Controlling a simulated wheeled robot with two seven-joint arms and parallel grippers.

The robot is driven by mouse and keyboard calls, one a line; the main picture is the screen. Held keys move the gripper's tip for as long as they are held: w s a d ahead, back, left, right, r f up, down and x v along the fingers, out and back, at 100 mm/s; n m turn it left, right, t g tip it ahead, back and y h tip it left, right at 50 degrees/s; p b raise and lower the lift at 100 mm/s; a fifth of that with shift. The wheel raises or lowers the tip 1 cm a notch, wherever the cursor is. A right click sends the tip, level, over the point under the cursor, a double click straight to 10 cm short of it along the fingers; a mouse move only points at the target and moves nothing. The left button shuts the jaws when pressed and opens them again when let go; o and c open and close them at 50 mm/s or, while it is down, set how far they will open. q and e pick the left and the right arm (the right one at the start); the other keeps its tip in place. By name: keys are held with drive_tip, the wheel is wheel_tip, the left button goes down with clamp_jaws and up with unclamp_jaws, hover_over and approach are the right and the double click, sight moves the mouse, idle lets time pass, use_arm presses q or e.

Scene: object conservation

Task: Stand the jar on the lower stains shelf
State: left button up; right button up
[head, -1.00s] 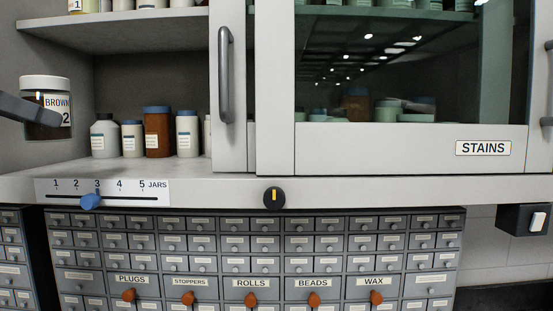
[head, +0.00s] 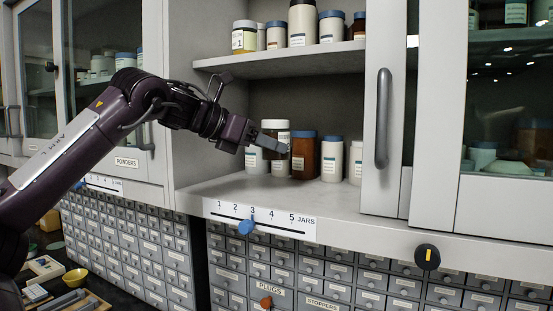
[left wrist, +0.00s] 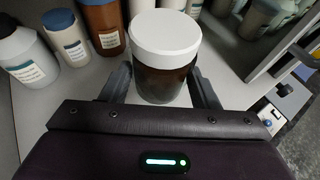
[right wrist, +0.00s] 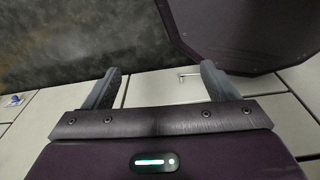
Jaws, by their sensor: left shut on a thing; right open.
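The jar (head: 276,125) is brown with a white lid and pale label. It is upright at the open lower stains shelf (head: 225,190), in front of the bottles there. My left gripper (head: 275,143) is shut on it from the left, and a finger hides part of the label. In the left wrist view the jar (left wrist: 166,50) sits between both fingers over the pale shelf board. I cannot tell whether its base touches the board. My right gripper (right wrist: 160,75) shows only in the right wrist view, open and empty.
A brown bottle (head: 304,157) and white bottles (head: 332,160) stand close beside and behind the jar. The upper shelf (head: 285,61) with several jars is overhead. A sliding door (head: 387,150) bounds the opening at right. Bare board lies at the shelf's left front.

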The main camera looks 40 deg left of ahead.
sight(276, 190)
use_arm(q)
drive_tip(key=w+p, duration=0.1)
drive_tip(key=w, duration=0.1)
drive_tip(key=w+a+p, duration=0.1)
drive_tip(key=w, duration=0.1)
drive_tip(key=shift+r, duration=0.1)
wheel_tip(276, 190, down, 3)
drive_tip(key=shift+s+f, duration=0.1)
drive_tip(key=shift+s, duration=0.05)
drive_tip(key=shift+a+f, duration=0.1)
drive_tip(key=shift+f, duration=0.4)
drive_tip(key=shift+d+f+b, duration=0.2)
drive_tip(key=shift+f+b, duration=0.2)
drive_tip(key=shift+f, duration=0.75)
drive_tip(key=shift+a+f+p, duration=0.1)
drive_tip(key=shift+p, duration=0.25)
drive_tip(key=shift+w+f, duration=0.2)
drive_tip(key=shift+w, duration=0.05)
drive_tip(key=shift+f, duration=0.1)
drive_tip(key=shift+s+f, duration=0.1)
drive_tip(key=o, duration=1.1)
drive_tip(key=shift+a, duration=0.1)
use_arm(e)
drive_tip(key=shift+s+d+r, duration=0.2)
drive_tip(key=shift+s+r, duration=0.7)
drive_tip(key=shift+r, duration=0.15)
